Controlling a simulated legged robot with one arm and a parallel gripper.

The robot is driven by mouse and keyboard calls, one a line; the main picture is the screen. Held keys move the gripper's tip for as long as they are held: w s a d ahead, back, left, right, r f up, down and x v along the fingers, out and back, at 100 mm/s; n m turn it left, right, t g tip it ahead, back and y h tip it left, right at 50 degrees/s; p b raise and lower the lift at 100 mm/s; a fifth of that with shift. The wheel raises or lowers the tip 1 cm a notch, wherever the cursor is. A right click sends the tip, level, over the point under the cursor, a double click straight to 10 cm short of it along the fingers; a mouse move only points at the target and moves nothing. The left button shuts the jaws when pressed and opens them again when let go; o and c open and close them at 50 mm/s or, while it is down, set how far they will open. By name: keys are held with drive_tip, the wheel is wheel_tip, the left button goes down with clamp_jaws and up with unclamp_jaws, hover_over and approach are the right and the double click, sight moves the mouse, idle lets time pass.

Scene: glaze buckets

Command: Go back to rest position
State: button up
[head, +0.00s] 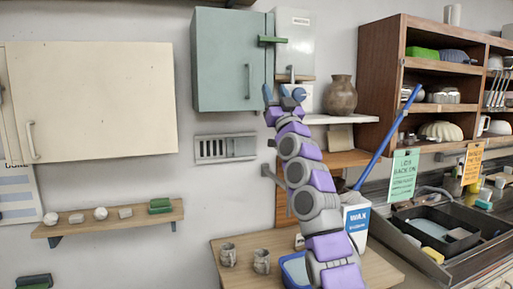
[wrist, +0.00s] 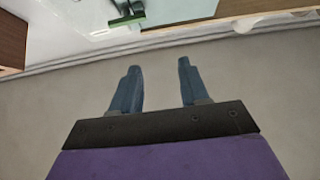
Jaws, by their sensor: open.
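My gripper (head: 284,93) is raised at the end of my purple and grey arm, in front of the teal wall cabinet's (head: 226,62) lower right side in the head view. In the wrist view my gripper (wrist: 157,88) shows two blue-grey fingers spread apart with nothing between them. Beyond the fingers is a plain grey surface.
A wooden table (head: 228,275) holds two small cups, a blue tub (head: 294,268) and a white WAX bucket (head: 356,217) with a blue stick. A brown vase (head: 341,95) stands on a shelf right of my gripper. A sink (head: 440,230) is at right.

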drive_tip(key=w+a+f+g+h, duration=0.1)
drive_tip(key=w+f+g+h, duration=0.1)
drive_tip(key=f+g, duration=0.15)
drive_tip(key=w+f+g+h, duration=0.1)
drive_tip(key=w+f+g, duration=0.2)
drive_tip(key=f, duration=0.2)
drive_tip(key=s+d+f+m+g+h, duration=0.1)
drive_tip(key=s+d+f+g+h, duration=0.15)
drive_tip(key=s+f, duration=0.45)
drive_tip(key=s+d+f+m+g+h, duration=0.15)
drive_tip(key=s+f+g, duration=0.25)
drive_tip(key=f, duration=0.5)
drive_tip(key=s+d+f+g, duration=0.1)
drive_tip(key=s+f+g, duration=0.3)
drive_tip(key=s+f, duration=0.5)
drive_tip(key=s+d+f+g, duration=0.1)
drive_tip(key=s+f+g, duration=0.4)
drive_tip(key=s, duration=2.2)
drive_tip(key=s+d+f+m+g+h, duration=0.1)
drive_tip(key=s+f+g, duration=0.4)
drive_tip(key=s+f, duration=0.9)
drive_tip(key=s+d, duration=0.1)
drive_tip(key=s, duration=0.3)
drive_tip(key=shift+s+f, duration=0.25)
drive_tip(key=shift+f, duration=0.15)
drive_tip(key=shift+a, duration=0.1)
